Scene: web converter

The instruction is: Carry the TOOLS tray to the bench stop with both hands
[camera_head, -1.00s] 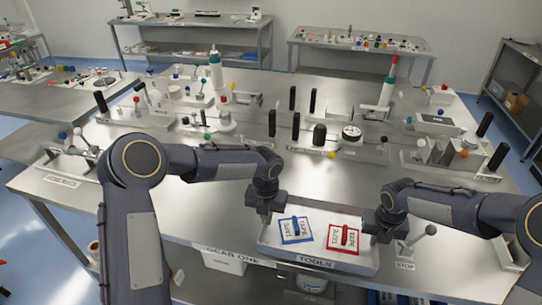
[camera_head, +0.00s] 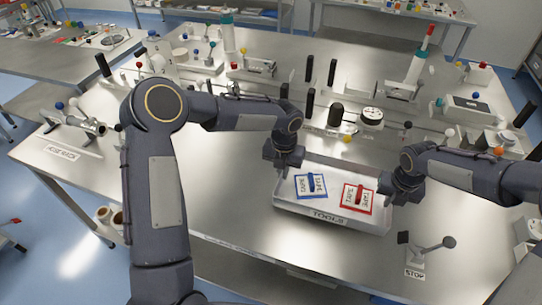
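The white TOOLS tray (camera_head: 327,218) is on or just above the metal bench, near its front edge; I cannot tell if it touches. A blue-framed card (camera_head: 311,186) and a red-framed card (camera_head: 357,198) lie inside it. My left gripper (camera_head: 285,163) is at the tray's left end and my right gripper (camera_head: 391,194) is at its right end. The fingers are hidden or too small to tell if they are closed on the tray walls. The bench stop (camera_head: 415,273), labelled STOP, stands to the right and in front of the tray, with a grey ball-ended lever.
Black posts, a dark knob (camera_head: 336,114) and a round dial (camera_head: 371,117) stand behind the tray. A clamp fixture (camera_head: 76,128) sits at the bench's left end. The bench surface (camera_head: 230,200) left of the tray is clear.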

